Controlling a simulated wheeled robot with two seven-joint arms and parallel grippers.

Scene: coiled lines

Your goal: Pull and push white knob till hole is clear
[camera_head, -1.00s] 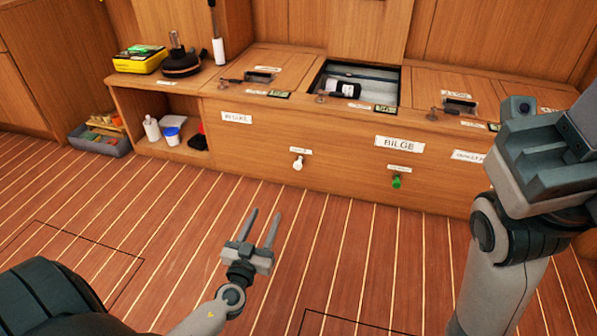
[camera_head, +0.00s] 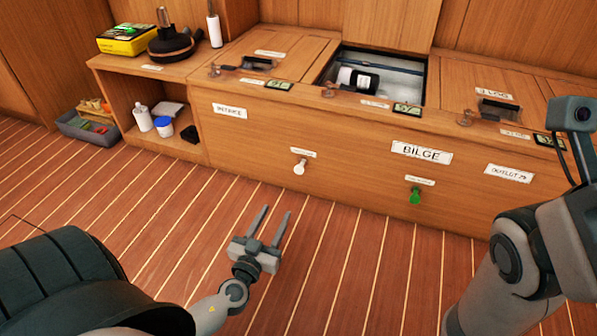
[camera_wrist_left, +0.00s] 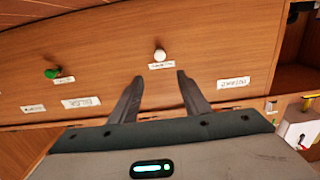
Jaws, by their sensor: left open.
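The white knob (camera_head: 300,167) sticks out of the wooden locker front, under a small label. It also shows in the left wrist view (camera_wrist_left: 160,55), just beyond the fingertips. My left gripper (camera_head: 271,219) is open and empty, in front of and below the knob in the head view, apart from it. Its two fingers also show in the left wrist view (camera_wrist_left: 160,78). The open hatch (camera_head: 428,84) in the locker top shows a grey interior with a dark bottle with a white label (camera_head: 357,79) inside. I cannot tell which hole the task means. My right gripper is out of view.
A green knob (camera_head: 415,196) sits right of the white one, below the BILGE label (camera_head: 421,153). A shelf holds a white bottle (camera_head: 143,118) and a blue-lidded tub (camera_head: 164,127). A grey bin (camera_head: 78,131) stands on the floor. Floor before the locker is clear.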

